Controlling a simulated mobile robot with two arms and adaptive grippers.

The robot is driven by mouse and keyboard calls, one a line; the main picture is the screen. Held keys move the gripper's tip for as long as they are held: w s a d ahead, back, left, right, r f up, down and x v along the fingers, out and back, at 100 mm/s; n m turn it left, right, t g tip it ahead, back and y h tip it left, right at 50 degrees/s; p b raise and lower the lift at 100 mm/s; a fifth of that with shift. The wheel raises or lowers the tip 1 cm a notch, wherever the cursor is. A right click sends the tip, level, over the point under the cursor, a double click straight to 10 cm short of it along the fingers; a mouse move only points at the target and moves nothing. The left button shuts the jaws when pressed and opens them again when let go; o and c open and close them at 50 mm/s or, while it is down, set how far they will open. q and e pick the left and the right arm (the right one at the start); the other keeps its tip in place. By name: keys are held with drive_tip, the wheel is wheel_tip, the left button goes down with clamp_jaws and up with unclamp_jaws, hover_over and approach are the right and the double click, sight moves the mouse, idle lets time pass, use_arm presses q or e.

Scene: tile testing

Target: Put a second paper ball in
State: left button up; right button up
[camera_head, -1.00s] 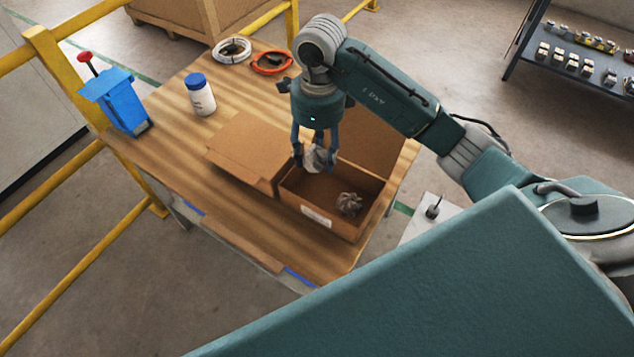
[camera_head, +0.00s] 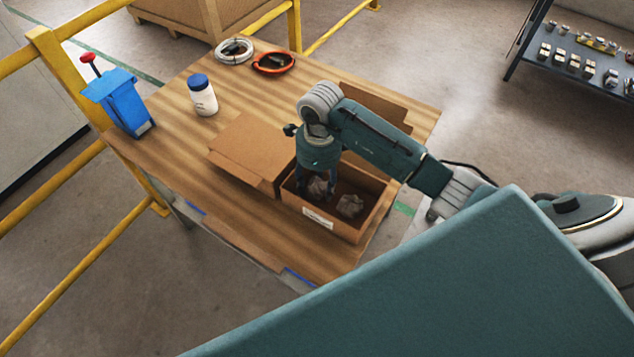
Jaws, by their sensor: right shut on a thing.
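An open cardboard box (camera_head: 345,228) with its flaps spread stands on the wooden table (camera_head: 180,150). One crumpled grey paper ball (camera_head: 350,206) lies in the right part of the box. My right gripper (camera_head: 316,187) points down inside the left part of the box and is shut on a second paper ball (camera_head: 317,186). The held ball is low in the box, beside the first ball; I cannot tell whether it touches the bottom. My left gripper is not in view.
A blue bin-like container (camera_head: 122,103) with a red knob and a white bottle (camera_head: 202,96) with a blue lid stand at the table's left. A white coil (camera_head: 234,51) and an orange coil (camera_head: 273,63) lie at the back. Yellow railings (camera_head: 60,90) run along the left.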

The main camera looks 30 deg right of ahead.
sight(318, 180)
drive_tip(key=shift+f, duration=0.1)
drive_tip(key=shift+f, duration=0.15)
drive_tip(key=o, duration=0.8)
drive_tip(key=shift+c, duration=0.2)
drive_tip(key=shift+r, duration=0.4)
wheel_tip(318, 180, up, 12)
drive_tip(key=b, duration=0.1)
drive_tip(key=shift+d+f+b, duration=0.15)
drive_tip(key=shift+b, duration=0.2)
